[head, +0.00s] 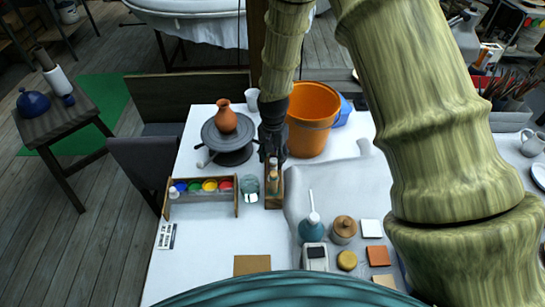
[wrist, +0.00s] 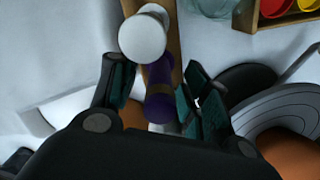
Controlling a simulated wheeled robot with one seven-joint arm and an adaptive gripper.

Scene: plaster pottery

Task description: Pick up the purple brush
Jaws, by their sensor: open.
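The purple brush (wrist: 158,78) shows in the wrist view as a dark purple shaft between the two fingers of my gripper (wrist: 160,98). The fingers are open, one on each side, and I see no clear contact. A narrow wooden holder (wrist: 171,14) lies beneath and beside it. A white round-topped item (wrist: 143,38) stands right by the brush and covers part of it. In the head view, my gripper (head: 272,150) points down over the far end of the wooden holder (head: 274,202). The brush cannot be made out there, as my gripper hides that spot.
An orange bucket (head: 312,120) stands close right of my gripper. A dark turntable (head: 228,148) with a terracotta vase (head: 226,121) is to the left. A paint box (head: 202,208) and glass jar (head: 249,186) sit left of the holder. The table's front left is mostly clear.

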